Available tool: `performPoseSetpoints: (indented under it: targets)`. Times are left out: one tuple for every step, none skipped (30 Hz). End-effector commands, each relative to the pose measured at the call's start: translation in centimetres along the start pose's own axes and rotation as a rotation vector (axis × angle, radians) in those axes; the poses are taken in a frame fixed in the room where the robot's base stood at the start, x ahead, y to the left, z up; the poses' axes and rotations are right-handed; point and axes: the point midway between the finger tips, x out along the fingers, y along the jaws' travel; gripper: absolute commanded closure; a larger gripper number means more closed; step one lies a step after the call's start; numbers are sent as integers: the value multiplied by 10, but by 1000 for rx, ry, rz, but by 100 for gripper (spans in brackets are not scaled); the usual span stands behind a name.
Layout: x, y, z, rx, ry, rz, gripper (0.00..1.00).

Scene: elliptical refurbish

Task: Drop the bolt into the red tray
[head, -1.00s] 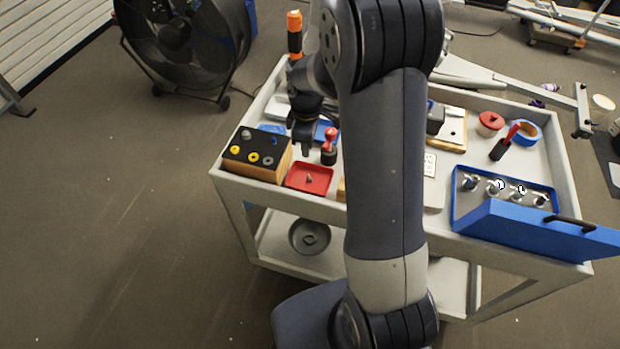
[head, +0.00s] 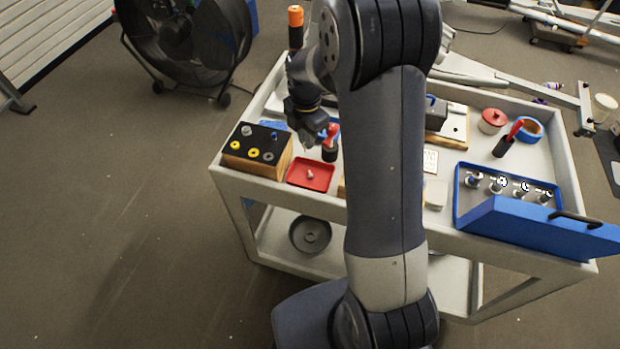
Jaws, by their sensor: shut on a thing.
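The red tray (head: 296,181) lies near the front left of the cart top. A small pale piece (head: 310,174) shows at its middle; I cannot tell exactly what it is. My gripper (head: 307,144) points down just behind and above the tray, apart from it. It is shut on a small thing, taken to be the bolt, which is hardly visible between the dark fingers.
A wooden block with a black top (head: 255,147) and coloured pegs stands left of the tray. A red-handled black tool (head: 330,151) stands close right of my gripper. A blue case (head: 530,226) with several metal parts lies at the right. My arm hides the cart's middle.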

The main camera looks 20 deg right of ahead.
Motion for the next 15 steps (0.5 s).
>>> performPoseSetpoints:
  targets:
    - [12, 0, 0, 0, 0, -1, 100]
    - [15, 0, 0, 0, 0, -1, 100]
    - [20, 0, 0, 1, 0, -1, 100]
    - [24, 0, 0, 1, 0, -1, 100]
    - [27, 0, 0, 1, 0, -1, 100]
    - [31, 0, 0, 1, 1, -1, 100]
    - [34, 0, 0, 1, 1, -1, 100]
    - [36, 0, 0, 1, 0, -1, 100]
    - [38, 0, 0, 1, 0, -1, 100]
    - [40, 0, 0, 1, 0, 0, 100]
    - [40, 0, 0, 1, 0, 0, 100]
    - [41, 0, 0, 1, 0, 0, 100]
    - [40, 0, 0, 1, 0, 0, 100]
    - [40, 0, 0, 1, 0, 0, 100]
    - [40, 0, 0, 1, 0, 0, 100]
